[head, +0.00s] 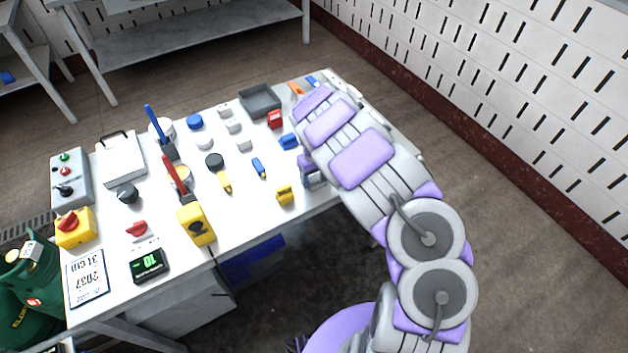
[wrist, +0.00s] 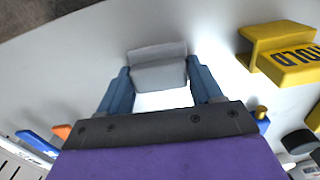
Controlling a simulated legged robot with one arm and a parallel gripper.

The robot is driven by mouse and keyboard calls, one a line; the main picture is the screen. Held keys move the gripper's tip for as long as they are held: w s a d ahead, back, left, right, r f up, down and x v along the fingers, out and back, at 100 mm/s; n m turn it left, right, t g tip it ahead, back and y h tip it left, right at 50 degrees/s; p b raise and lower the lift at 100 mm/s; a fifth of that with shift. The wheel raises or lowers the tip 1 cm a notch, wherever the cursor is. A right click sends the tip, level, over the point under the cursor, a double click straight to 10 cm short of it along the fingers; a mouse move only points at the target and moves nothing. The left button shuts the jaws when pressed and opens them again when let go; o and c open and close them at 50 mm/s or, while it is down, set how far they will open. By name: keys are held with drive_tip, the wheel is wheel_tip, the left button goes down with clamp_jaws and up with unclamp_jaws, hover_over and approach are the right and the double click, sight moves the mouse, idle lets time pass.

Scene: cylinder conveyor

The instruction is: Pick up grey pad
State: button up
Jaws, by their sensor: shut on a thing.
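The grey pad (wrist: 158,56) is a light grey block with a ridge along its far edge, at the top middle of the wrist view. My gripper (wrist: 158,78) has its two blue fingers on either side of the pad, shut on it. Whether the pad touches the white table is hard to tell. In the head view my gripper (head: 314,178) is low over the table's front right edge. My arm and gripper hide most of the pad there.
A yellow block marked HOLD (wrist: 290,55) stands right of the pad in the wrist view; a small yellow block (head: 285,195) sits left of my gripper in the head view. A blue block (head: 289,141) and red block (head: 275,119) lie behind. A grey tray (head: 260,101) stands farther back.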

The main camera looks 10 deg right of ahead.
sight(315, 176)
drive_tip(key=shift+d, duration=1.1)
drive_tip(key=r, duration=0.1)
drive_tip(key=a+r+p, duration=0.1)
drive_tip(key=r, duration=0.1)
drive_tip(key=a+r, duration=0.1)
drive_tip(key=r, duration=0.1)
drive_tip(key=shift+a+r+p, duration=0.1)
drive_tip(key=shift+r+p, duration=0.1)
drive_tip(key=shift+p, duration=0.1)
drive_tip(key=r, duration=0.2)
drive_tip(key=d+r+p, duration=0.1)
drive_tip(key=r, duration=0.1)
drive_tip(key=shift+d+r, duration=0.1)
drive_tip(key=shift+d, duration=0.1)
drive_tip(key=shift+d+r, duration=0.2)
drive_tip(key=shift+d, duration=0.05)
